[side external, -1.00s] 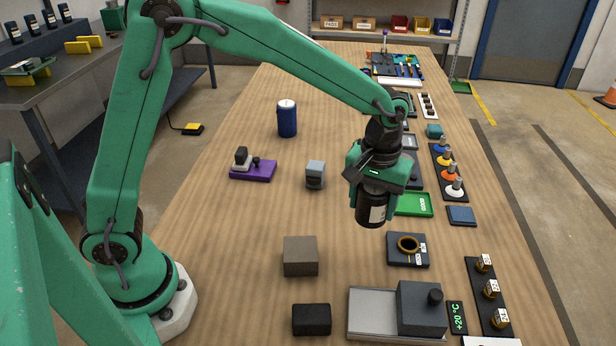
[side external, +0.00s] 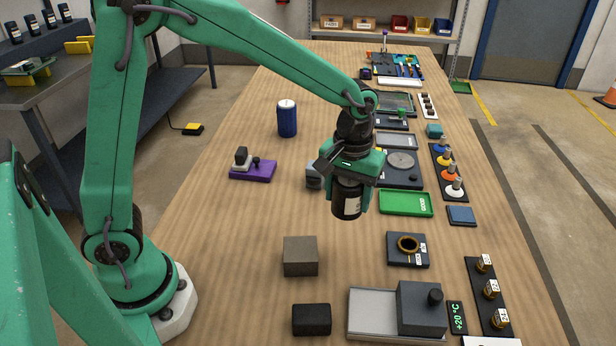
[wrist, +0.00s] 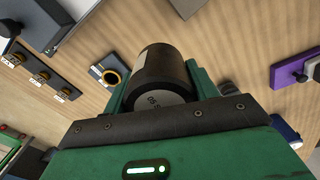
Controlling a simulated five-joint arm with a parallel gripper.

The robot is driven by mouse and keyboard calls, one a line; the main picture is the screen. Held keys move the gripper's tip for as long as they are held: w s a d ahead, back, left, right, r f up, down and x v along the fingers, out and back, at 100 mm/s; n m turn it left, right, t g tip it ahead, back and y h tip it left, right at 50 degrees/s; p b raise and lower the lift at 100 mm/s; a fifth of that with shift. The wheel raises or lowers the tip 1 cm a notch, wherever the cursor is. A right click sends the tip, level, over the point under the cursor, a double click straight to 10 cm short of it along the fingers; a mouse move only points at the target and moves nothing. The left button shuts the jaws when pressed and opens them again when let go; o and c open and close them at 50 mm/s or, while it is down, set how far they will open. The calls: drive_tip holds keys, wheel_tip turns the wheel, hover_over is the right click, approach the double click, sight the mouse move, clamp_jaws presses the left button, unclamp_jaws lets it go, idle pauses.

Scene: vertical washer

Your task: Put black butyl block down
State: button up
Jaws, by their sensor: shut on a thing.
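My gripper (side external: 347,208) is shut on a black cylinder (side external: 346,200) with a white label and holds it upright above the middle of the table. In the wrist view, my gripper's green fingers (wrist: 160,85) stand on both sides of the cylinder (wrist: 165,70), and part of a printed end face shows. A black block with rounded edges (side external: 311,320) lies at the table's front. I cannot tell from the label whether the held cylinder is the butyl piece.
A brown-grey block (side external: 300,256) and a dark plate with a brass ring (side external: 408,250) stand nearer the front. A green tray (side external: 405,204) is right of my gripper. A grey block (side external: 313,176) is partly hidden behind it. Bare wood lies between them.

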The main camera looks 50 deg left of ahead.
drive_tip(key=s+a, duration=0.8)
drive_tip(key=shift+n, duration=0.3)
drive_tip(key=shift+a+f, duration=0.1)
drive_tip(key=shift+f, duration=0.05)
drive_tip(key=w+a+f, duration=0.1)
drive_tip(key=a+f, duration=0.1)
drive_tip(key=a, duration=0.1)
drive_tip(key=w+a+f, duration=0.1)
drive_tip(key=a+f, duration=0.1)
drive_tip(key=a, duration=0.2)
drive_tip(key=w+a+f, duration=0.1)
drive_tip(key=a+f, duration=0.2)
drive_tip(key=a, duration=0.1)
drive_tip(key=shift+w, duration=0.25)
drive_tip(key=shift+f, duration=1.95)
drive_tip(key=shift+f, duration=0.1)
drive_tip(key=o, duration=1.2)
drive_tip(key=shift+r, duration=6.1)
